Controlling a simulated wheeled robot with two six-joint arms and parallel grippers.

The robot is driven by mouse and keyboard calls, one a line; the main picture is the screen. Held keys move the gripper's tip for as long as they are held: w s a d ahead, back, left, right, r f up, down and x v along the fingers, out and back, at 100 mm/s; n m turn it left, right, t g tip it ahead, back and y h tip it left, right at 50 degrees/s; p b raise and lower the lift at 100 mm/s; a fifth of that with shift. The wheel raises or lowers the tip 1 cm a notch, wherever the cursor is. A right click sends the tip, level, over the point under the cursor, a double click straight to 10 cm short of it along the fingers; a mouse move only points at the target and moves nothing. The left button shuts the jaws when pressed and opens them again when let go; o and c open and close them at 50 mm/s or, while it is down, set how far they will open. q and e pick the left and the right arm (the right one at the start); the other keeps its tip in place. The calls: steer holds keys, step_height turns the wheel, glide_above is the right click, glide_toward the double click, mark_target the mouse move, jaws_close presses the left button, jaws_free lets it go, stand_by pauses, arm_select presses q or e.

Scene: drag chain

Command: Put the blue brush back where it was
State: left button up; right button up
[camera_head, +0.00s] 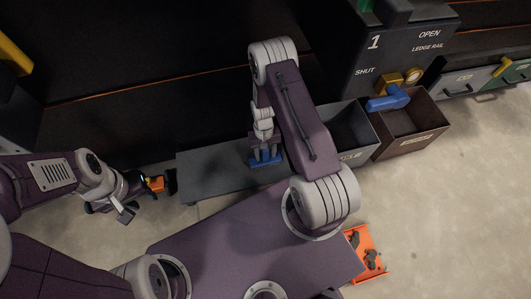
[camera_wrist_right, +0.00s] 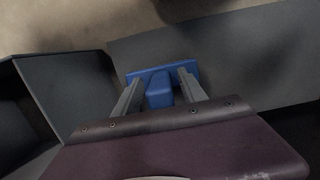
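The blue brush (camera_head: 265,160) lies on the flat grey bench (camera_head: 215,169) in the head view, near the bench's right part. My right gripper (camera_head: 265,150) points down over it. In the right wrist view the brush (camera_wrist_right: 159,91) shows a wide blue plate and a raised block. The two fingers of my right gripper (camera_wrist_right: 162,82) stand on either side of the block, with small gaps, so it looks open around it. My left gripper (camera_head: 138,188) is at the left, beside a small orange and black item (camera_head: 156,184); whether it holds that is unclear.
A grey bin (camera_head: 367,151) and a brown bin (camera_head: 432,140) stand right of the bench. A blue-handled item (camera_head: 388,101) is at the brown bin's back edge. A dark box marked OPEN and SHUT (camera_head: 405,45) is behind them. An orange tray (camera_head: 371,270) lies on the floor.

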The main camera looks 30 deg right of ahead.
steer(key=r+p, duration=0.2)
steer(key=r, duration=0.2)
steer(key=w+r+p, duration=0.1)
steer(key=r+p, duration=0.2)
steer(key=r, duration=0.1)
steer(key=r+p, duration=0.3)
steer(key=r, duration=0.1)
steer(key=shift+w+d+r, duration=0.1)
steer(key=shift+w+d, duration=0.1)
steer(key=shift+w, duration=0.15)
